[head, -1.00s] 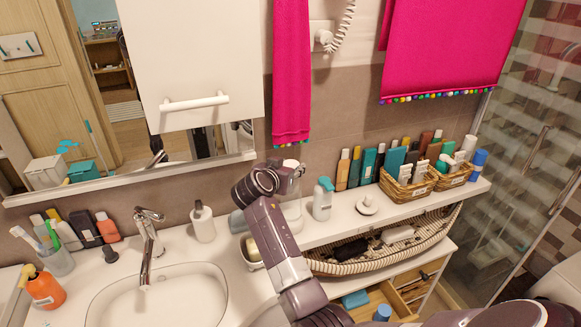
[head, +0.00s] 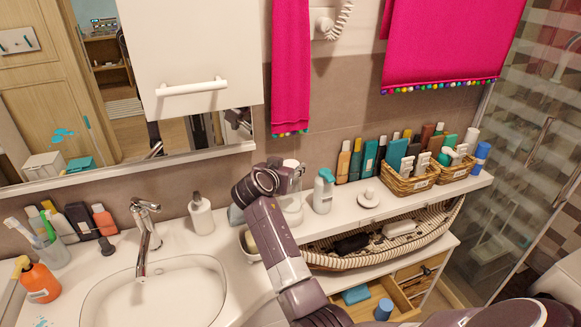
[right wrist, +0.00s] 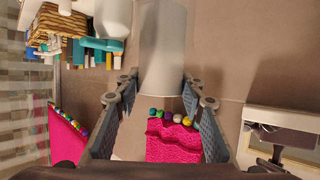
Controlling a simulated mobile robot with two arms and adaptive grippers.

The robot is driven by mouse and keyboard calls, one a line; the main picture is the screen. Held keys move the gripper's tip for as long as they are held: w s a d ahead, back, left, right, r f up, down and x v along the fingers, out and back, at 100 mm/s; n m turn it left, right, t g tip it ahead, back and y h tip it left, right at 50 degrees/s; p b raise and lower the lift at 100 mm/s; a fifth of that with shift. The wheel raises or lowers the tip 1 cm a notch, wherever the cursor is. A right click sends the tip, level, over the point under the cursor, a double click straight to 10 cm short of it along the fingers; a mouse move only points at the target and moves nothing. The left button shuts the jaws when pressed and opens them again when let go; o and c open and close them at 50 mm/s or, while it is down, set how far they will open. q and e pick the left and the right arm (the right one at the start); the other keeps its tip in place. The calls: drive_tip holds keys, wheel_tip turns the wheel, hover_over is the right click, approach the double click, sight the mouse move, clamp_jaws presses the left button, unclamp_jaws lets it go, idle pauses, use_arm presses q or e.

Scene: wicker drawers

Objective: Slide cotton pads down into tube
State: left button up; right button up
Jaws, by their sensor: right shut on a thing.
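A pale, whitish cylinder, which looks like the tube (head: 291,208), stands upright on the white shelf in the head view, partly hidden by my right gripper (head: 292,181). In the right wrist view the same tube (right wrist: 163,45) lies between the two fingers of my right gripper (right wrist: 160,90), which is shut on it near one end. I cannot make out any separate cotton pads; whatever is inside the tube is hidden. My left gripper is not in view.
Wicker baskets (head: 408,185) and several bottles are farther right. The sink (head: 150,295) and a soap dispenser (head: 201,215) are left. A pink towel (head: 290,75) hangs above.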

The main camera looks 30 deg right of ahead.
drive_tip(key=o, duration=1.2)
drive_tip(key=shift+o, duration=0.2)
drive_tip(key=v, duration=0.7)
drive_tip(key=shift+s+a, duration=0.2)
drive_tip(key=shift+r, duration=0.15)
